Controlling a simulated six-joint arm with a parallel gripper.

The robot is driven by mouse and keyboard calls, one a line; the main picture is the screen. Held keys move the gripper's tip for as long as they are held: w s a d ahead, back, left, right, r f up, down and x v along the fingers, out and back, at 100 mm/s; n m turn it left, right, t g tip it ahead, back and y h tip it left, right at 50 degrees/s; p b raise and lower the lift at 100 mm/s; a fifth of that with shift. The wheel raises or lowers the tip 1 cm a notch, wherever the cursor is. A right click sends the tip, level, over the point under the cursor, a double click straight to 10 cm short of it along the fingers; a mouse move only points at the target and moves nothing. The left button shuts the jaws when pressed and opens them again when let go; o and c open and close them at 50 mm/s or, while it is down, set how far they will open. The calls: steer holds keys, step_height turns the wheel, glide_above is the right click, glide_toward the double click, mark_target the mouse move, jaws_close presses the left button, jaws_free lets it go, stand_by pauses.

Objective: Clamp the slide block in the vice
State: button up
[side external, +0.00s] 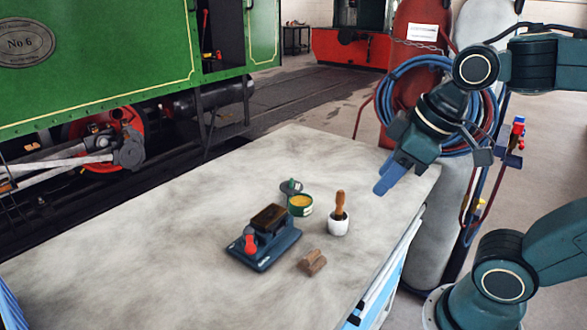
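The vice (262,251) is dark blue with a red knob and stands on the workbench. A dark brown, flat-topped part (269,217) sits at its top; I cannot tell whether it is jaw or workpiece. A small brown block (312,263) with a raised middle, which looks like the slide block, lies on the bench just right of the vice, apart from it. My gripper (384,186) has blue fingers and hangs above the bench's right side, up and right of both. Nothing shows held in it. The gap between its fingers is not clear.
The grey workbench (150,235) is mostly clear on the left. Behind the vice stand a green tin (300,205) with yellow contents, its lid (291,187), and a white pot (339,224) with a wooden-handled tool. Gas cylinders (412,30) and hoses stand behind my arm.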

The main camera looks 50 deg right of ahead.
steer(key=w+a+n+g, duration=0.2)
steer(key=w+a+n, duration=0.1)
steer(key=w+n, duration=0.9)
steer(key=n+g+y, duration=0.1)
steer(key=n+g, duration=0.1)
steer(key=n, duration=1.1)
glide_above(250, 240)
steer(key=s+d, duration=0.2)
step_height(250, 240, down, 8)
steer(key=shift+r, duration=0.15)
steer(key=shift+d, duration=0.1)
steer(key=f, duration=0.4)
steer(key=w+a+f, duration=0.1)
steer(key=f, duration=0.4)
steer(key=a+f, duration=0.1)
steer(key=f, duration=0.3)
steer(key=shift+w+f, duration=0.25)
steer(key=shift+w, duration=0.1)
jaws_close()
